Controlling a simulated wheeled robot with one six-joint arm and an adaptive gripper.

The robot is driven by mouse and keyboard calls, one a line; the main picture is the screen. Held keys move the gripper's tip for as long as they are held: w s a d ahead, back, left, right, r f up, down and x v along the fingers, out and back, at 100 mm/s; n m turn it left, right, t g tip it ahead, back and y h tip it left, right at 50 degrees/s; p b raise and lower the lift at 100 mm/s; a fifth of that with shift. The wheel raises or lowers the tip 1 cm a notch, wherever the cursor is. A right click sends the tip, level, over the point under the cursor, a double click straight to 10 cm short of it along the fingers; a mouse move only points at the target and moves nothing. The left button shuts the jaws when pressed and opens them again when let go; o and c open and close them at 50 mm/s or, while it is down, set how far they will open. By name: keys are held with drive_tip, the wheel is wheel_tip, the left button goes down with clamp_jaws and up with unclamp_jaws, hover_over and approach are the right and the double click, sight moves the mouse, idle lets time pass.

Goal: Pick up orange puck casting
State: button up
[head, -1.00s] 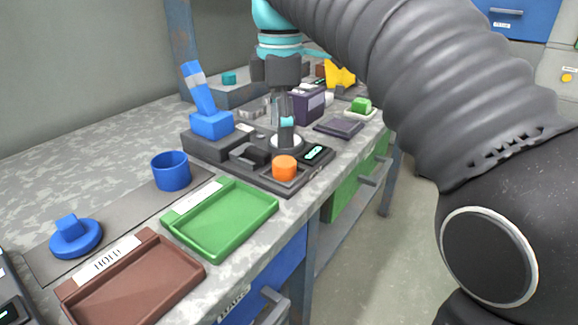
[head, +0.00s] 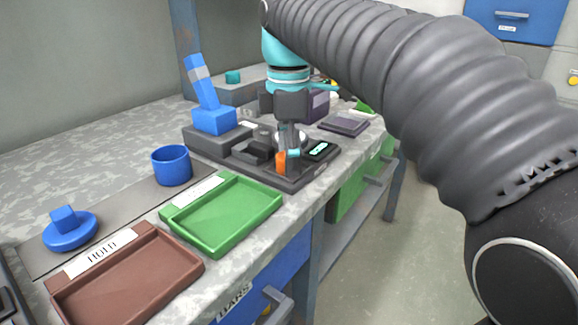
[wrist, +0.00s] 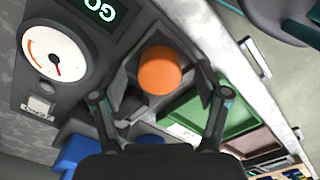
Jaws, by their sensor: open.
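The orange puck casting (head: 281,162) sits on the dark fixture (head: 290,184) on the bench, partly hidden behind my gripper in the head view. In the wrist view the orange puck casting (wrist: 159,70) shows as a round orange disc, lying between and beyond the fingertips. My gripper (wrist: 160,98) is open with a finger on either side of the puck's line. In the head view my gripper (head: 288,152) points down at the puck. I cannot tell whether the fingers touch it.
A green tray (head: 263,220) and a brown HOLD tray (head: 190,275) lie in front. A blue cup (head: 171,167) and a blue knobbed lid (head: 70,230) stand at left. A dial gauge (wrist: 55,50) and a lit GO display (wrist: 100,8) are beside the puck.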

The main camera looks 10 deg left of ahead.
drive_tip(key=c, duration=1.3)
drive_tip(key=shift+r, duration=0.1)
